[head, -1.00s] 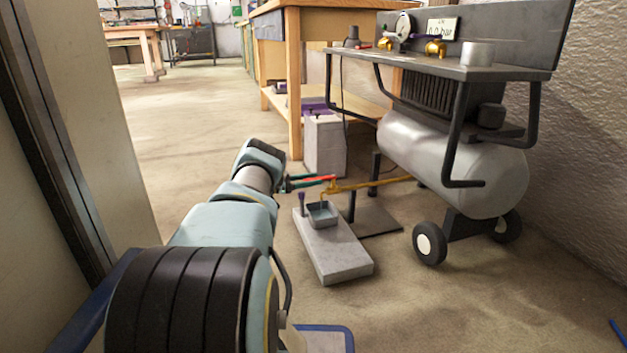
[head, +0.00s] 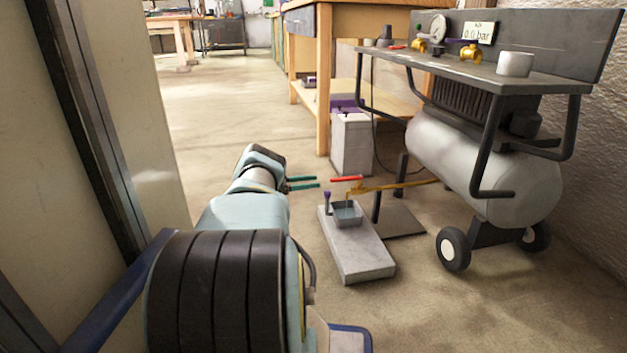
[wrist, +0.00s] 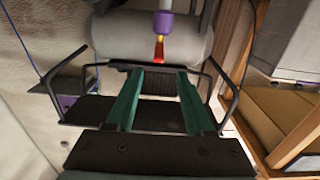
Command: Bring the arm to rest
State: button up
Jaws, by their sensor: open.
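My arm stretches forward from the bottom of the head view. My gripper (head: 317,182) is at its end, low above the floor, with two teal fingers apart and nothing between them. The fingertips stop just left of a red lever (head: 346,178) on a brass pipe (head: 395,186), with a small visible gap. In the wrist view the open fingers of my gripper (wrist: 167,72) point towards a purple piece with a red-orange end (wrist: 160,47); it lies beyond the tips.
A grey block (head: 357,248) bearing a small tray (head: 347,214) stands below the pipe. A compressor (head: 470,160) with a black frame and wheels is on the right. A wooden bench (head: 323,80) is behind. A pale panel (head: 130,110) stands close on the left. Floor behind the arm is clear.

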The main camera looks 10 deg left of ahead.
jog(key=w+a+r+n+t+y+p, duration=0.25)
jog(key=w+r+y, duration=0.2)
jog(key=r, duration=0.45)
jog(key=w+a+r+n+t+y+p, duration=0.25)
jog(key=r+n+t+y, duration=0.2)
jog(key=r, duration=0.35)
jog(key=w+a+r+n+t+y+p, duration=0.1)
jog(key=w+a+r+n+t+y, duration=0.3)
jog(key=r, duration=0.5)
jog(key=s+d+r+n+g+y+p, duration=0.1)
jog(key=s+d+r+g+p, duration=0.3)
jog(key=s, duration=1.4)
jog(key=s+d+r+g+y+p, duration=0.15)
jog(key=s+d+g, duration=0.45)
jog(key=s, duration=1.1)
jog(key=s+d+r+n+g+y+p, duration=0.1)
jog(key=s+d+r+g+y+p, duration=0.3)
jog(key=s, duration=1.4)
notch_tip(320, 180, up, 36)
jog(key=w+d+g+h+p, duration=0.1)
jog(key=h+p, duration=0.1)
jog(key=p, duration=3.4)
jog(key=shift+f+p, duration=0.25)
jog(key=shift+p, duration=0.05)
jog(key=shift+d+f+h, duration=0.1)
jog(key=shift+h, duration=0.15)
